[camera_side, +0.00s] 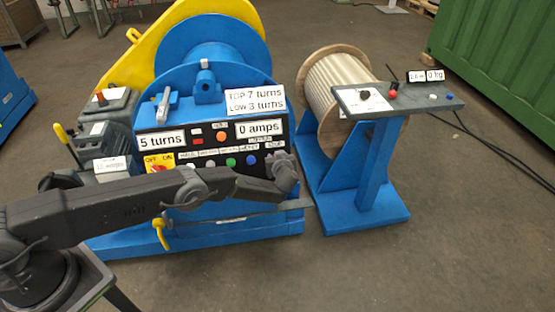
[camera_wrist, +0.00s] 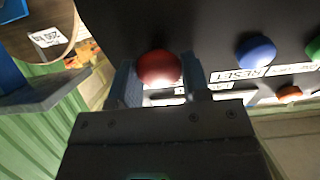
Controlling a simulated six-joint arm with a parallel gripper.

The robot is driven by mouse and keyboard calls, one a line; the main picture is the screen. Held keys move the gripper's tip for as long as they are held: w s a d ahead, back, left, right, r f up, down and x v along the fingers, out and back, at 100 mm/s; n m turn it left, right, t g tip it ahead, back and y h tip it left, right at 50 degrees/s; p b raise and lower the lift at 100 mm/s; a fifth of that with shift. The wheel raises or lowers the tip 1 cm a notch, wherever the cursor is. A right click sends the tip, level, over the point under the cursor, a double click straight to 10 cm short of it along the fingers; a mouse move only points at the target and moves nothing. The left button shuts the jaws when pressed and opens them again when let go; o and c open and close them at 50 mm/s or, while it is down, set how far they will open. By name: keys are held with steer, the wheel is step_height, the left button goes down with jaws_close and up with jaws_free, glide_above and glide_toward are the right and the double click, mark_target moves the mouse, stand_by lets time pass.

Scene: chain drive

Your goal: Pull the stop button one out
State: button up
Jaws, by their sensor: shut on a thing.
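The red stop button (camera_wrist: 159,68) shows in the wrist view as a round red cap on the black control panel (camera_wrist: 200,28). The fingers of my gripper (camera_wrist: 158,64) stand on both sides of it and are shut on it. In the side view my gripper (camera_side: 284,166) is at the right end of the blue machine's black panel (camera_side: 213,146). There it hides the stop button.
A blue button (camera_wrist: 256,52) with a RESET label, an orange button (camera_wrist: 290,92) and a green button (camera_wrist: 314,48) sit beside it. A reel stand (camera_side: 366,182) with its own small panel (camera_side: 415,99) stands to the right. Open floor lies in front.

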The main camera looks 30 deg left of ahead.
jaws_close()
steer(key=shift+s+d+r, duration=0.3)
steer(key=shift+s+d, duration=0.05)
steer(key=shift+d, duration=0.05)
steer(key=o, duration=1)
jaws_free()
steer(key=shift+c, duration=0.2)
steer(key=v, duration=1.4)
steer(key=shift+a, duration=0.1)
